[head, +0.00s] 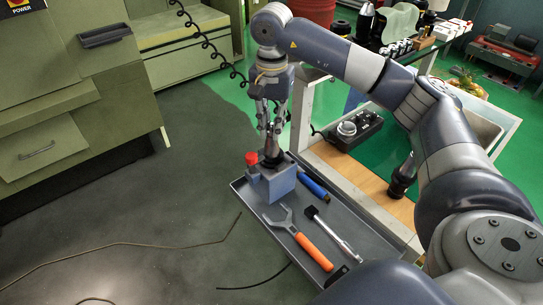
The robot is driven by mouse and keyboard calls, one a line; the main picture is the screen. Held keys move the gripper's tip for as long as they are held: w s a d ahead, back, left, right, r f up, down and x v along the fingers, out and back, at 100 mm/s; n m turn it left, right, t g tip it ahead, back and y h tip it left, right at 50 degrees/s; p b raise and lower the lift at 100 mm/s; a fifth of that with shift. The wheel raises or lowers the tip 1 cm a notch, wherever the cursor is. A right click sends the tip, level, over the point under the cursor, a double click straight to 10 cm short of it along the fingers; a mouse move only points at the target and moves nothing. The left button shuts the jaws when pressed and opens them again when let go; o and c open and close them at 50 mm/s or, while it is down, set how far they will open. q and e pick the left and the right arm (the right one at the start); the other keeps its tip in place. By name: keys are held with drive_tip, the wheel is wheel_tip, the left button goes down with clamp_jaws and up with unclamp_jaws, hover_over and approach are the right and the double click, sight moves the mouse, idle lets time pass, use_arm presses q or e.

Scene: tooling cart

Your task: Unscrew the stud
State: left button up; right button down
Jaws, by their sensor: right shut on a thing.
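My right gripper (271,138) points straight down over a blue-grey block (273,184) on the cart's tray. Its fingers are closed around the top of a dark tapered holder (271,159) that stands upright in the block. The stud is at the holder's top, between the fingertips and mostly hidden by them. An orange-handled wrench (313,251) and a driver-like tool with a black head and bright shaft (331,233) lie in the tray in front of the block. My left gripper is not in view.
A small red-capped item (252,159) stands at the block's left. A blue cylinder (314,187) lies behind the tools. The grey tray (357,226) has raised edges. A wooden-topped bench (345,172) with a black control box (360,129) stands to the right. Floor left of the tray is open.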

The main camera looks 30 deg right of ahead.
drive_tip(key=n, duration=0.5)
drive_tip(key=shift+n, duration=0.3)
drive_tip(key=shift+n+b, duration=0.3)
drive_tip(key=n, duration=0.5)
drive_tip(key=c, duration=1.4)
unclamp_jaws()
drive_tip(key=shift+c, duration=0.2)
